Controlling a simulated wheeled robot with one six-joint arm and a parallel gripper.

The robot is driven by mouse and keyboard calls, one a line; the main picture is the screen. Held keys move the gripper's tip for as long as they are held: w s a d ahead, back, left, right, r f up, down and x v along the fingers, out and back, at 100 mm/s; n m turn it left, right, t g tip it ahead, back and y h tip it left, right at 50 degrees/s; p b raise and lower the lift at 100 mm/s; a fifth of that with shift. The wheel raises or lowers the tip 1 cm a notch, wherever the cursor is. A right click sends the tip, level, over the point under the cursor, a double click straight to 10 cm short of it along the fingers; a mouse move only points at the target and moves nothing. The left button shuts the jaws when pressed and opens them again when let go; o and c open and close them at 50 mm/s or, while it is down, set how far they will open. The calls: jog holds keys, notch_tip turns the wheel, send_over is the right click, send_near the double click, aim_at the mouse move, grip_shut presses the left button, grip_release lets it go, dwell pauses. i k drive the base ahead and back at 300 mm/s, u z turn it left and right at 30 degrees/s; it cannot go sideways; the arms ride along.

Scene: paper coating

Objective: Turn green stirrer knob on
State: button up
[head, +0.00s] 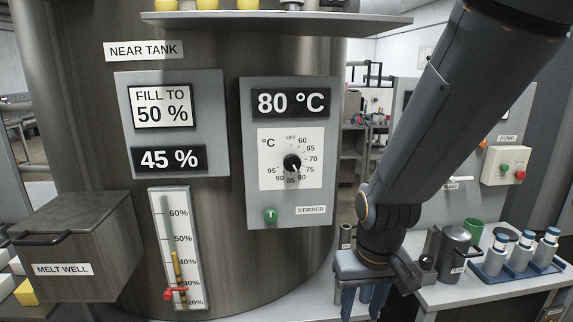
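The green stirrer knob (270,215) is a small round knob low on the grey control panel (262,196) of the near tank. A white STIRRER label (311,210) is to its right. A pale mark runs upright on the knob's face. My gripper (363,303) hangs to the right of the panel and lower than the knob, well apart from it. Its blue fingers point down, with a gap between them, and I see nothing held. The fingertips are close to the bottom edge of the picture.
Above the knob are a black temperature dial (291,162) and an 80 °C display (291,103). The MELT WELL box (75,250) juts out at left. A level gauge (176,250) has a red pointer. At right, a bench holds a dark grey can (454,248) and several bottles on a blue tray (491,277).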

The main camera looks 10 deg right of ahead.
aim_at(270, 216)
jog(key=z, duration=2.15)
jog(key=k, duration=0.6)
jog(key=u, duration=1.6)
